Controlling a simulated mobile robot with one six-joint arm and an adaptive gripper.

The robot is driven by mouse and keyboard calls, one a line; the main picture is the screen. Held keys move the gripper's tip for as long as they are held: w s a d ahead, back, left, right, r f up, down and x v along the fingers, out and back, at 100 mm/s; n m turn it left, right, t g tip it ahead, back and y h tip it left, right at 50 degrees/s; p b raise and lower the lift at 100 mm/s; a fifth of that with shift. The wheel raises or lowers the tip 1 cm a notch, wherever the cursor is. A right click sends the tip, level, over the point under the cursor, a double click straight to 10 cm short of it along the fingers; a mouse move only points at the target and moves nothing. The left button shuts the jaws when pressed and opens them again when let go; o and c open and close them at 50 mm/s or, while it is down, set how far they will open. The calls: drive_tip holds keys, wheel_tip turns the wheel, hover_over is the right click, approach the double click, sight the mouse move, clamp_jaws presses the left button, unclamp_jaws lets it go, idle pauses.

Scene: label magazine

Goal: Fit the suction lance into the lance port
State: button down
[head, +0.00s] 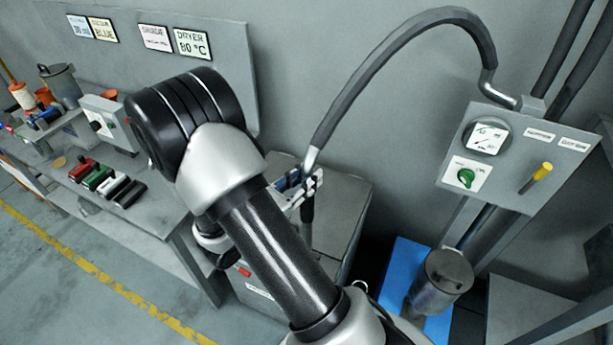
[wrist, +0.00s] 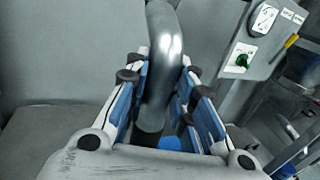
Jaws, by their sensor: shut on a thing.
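The suction lance (head: 308,160) is a bent silver tube with a dark lower end, on a thick grey hose. My gripper (head: 306,183) is shut on it, above the top of a grey cabinet (head: 345,195). In the wrist view, the silver bend of the lance (wrist: 163,50) stands between the blue-padded fingers of my gripper (wrist: 164,75). The dark lower part (wrist: 148,140) shows between them. In the head view the lance's lower end hangs roughly upright, but I cannot tell whether it touches anything. I cannot make out the lance port in either view.
The hose (head: 395,50) arches to a wall panel (head: 520,155) with a gauge, a green knob and a yellow handle. A bench (head: 150,205) with several coloured items stands left.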

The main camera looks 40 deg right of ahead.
sight(306, 209)
drive_tip(key=shift+f+b, duration=4.4)
drive_tip(key=shift+f, duration=1.5)
drive_tip(key=c, duration=1.3)
unclamp_jaws()
drive_tip(key=shift+f, duration=0.1)
drive_tip(key=s+a, duration=0.1)
drive_tip(key=a, duration=1.1)
